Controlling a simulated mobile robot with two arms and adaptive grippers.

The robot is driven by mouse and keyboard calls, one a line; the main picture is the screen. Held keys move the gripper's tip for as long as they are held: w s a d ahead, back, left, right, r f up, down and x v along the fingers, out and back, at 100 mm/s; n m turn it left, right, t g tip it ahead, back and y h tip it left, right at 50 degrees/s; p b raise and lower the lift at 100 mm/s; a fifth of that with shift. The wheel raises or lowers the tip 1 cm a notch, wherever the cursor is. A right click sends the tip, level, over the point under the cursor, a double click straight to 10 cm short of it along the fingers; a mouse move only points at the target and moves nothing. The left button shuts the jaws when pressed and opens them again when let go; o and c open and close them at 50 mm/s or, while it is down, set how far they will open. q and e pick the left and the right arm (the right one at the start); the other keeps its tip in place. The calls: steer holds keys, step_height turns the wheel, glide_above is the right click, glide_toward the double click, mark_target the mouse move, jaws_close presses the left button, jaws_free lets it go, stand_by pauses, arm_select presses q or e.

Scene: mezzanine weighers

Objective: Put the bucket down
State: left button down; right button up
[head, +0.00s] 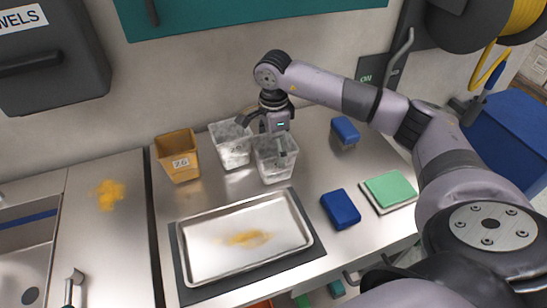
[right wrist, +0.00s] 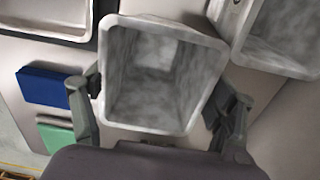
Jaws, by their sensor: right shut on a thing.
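My right gripper (head: 265,138) is shut on a clear, frosted bucket (head: 276,172), one finger at each side. The bucket is upright, just behind the metal tray at the back of the steel counter. I cannot tell whether its base touches the counter. In the right wrist view the bucket (right wrist: 150,120) sits between the fingers of the gripper (right wrist: 165,92), and its inside looks empty. A second clear bucket (head: 230,150), marked 2.0, stands close on its left; an orange bucket (head: 178,160) stands farther left. My left gripper is not in view.
A metal tray (head: 195,268) with yellow powder lies on a dark base in front. Blue blocks (head: 341,209) and (head: 345,130) and a green pad (head: 389,189) lie to the right. Yellow powder (head: 109,194) marks the left counter beside a sink (head: 25,250). Bare counter shows right of the held bucket.

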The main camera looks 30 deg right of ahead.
steer(key=shift+r, duration=0.1)
steer(key=c, duration=0.6)
